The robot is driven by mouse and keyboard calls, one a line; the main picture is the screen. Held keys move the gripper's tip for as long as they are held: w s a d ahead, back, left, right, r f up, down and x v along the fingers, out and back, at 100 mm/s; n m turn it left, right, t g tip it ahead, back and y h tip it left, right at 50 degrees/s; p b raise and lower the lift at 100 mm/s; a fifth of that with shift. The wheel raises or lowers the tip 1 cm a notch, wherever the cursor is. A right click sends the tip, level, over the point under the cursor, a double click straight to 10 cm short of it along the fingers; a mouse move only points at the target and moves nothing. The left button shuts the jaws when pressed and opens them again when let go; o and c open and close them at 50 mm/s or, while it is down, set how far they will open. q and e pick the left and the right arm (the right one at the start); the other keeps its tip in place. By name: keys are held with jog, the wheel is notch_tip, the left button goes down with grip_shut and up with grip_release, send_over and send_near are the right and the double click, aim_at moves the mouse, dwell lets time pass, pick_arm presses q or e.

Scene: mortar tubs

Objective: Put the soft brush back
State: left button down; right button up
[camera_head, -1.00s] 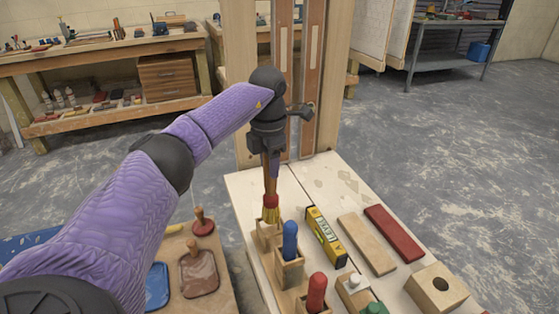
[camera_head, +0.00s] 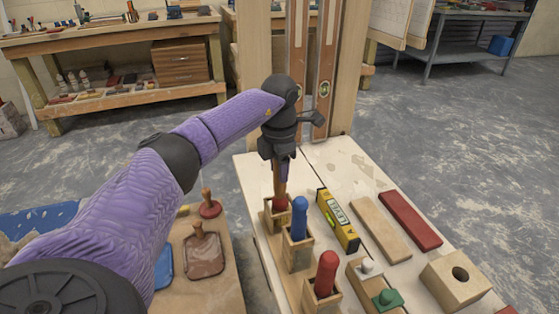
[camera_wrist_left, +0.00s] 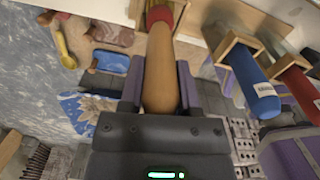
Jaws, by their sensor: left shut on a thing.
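The soft brush has a wooden handle (camera_head: 281,181) and a red collar. It is upright at the back compartment (camera_head: 273,222) of the wooden rack, its bristles hidden inside and the collar near the rim. My left gripper (camera_head: 281,162) is shut on the handle from above. In the left wrist view the handle (camera_wrist_left: 160,78) lies between the fingers (camera_wrist_left: 160,92), and the red collar is at the compartment's edge. My right gripper does not show.
Beside the brush, the rack holds a blue-handled tool (camera_head: 299,218) and a red-handled tool (camera_head: 326,272). A yellow level (camera_head: 338,220), a wooden bar (camera_head: 380,229) and a red bar (camera_head: 411,221) lie to the right. Trowels (camera_head: 204,252) lie on the board at left.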

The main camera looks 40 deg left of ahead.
pick_arm(q)
jog(key=shift+f, duration=0.45)
dwell(0.4)
jog(key=shift+c, duration=1.2)
grip_release()
notch_tip(320, 180, up, 10)
jog(key=p, duration=0.4)
